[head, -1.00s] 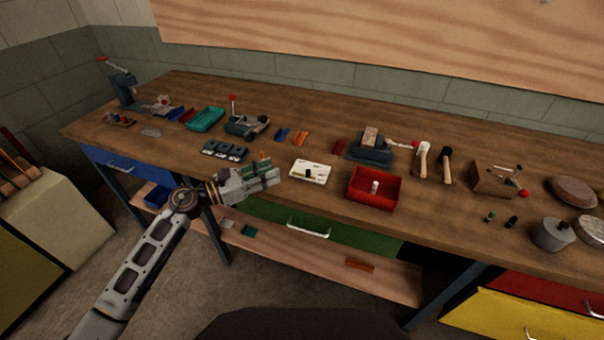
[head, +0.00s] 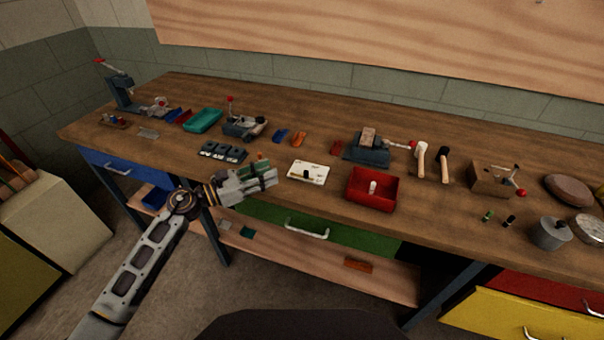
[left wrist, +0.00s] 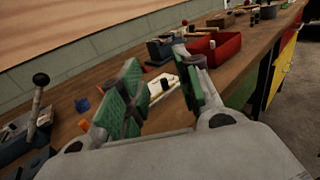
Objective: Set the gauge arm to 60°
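A white plate with small dark marks and a black upright piece (head: 309,172) lies near the bench's front edge; it looks like the gauge. Its arm is too small for me to read an angle. It also shows in the left wrist view (left wrist: 162,88), beyond and between the fingers, partly hidden by them. My left gripper (head: 272,177) is just left of the plate in the head view, apart from it. In the left wrist view its green-padded fingers (left wrist: 158,92) are spread with nothing held between them. My right gripper is not in view.
A red bin (head: 373,190) stands right of the plate, with a dark vise-like device (head: 368,150) behind. Dark blocks (head: 222,152) lie left of it, and a red-knobbed lever device (head: 243,124) stands behind them. Bare wood lies behind the plate.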

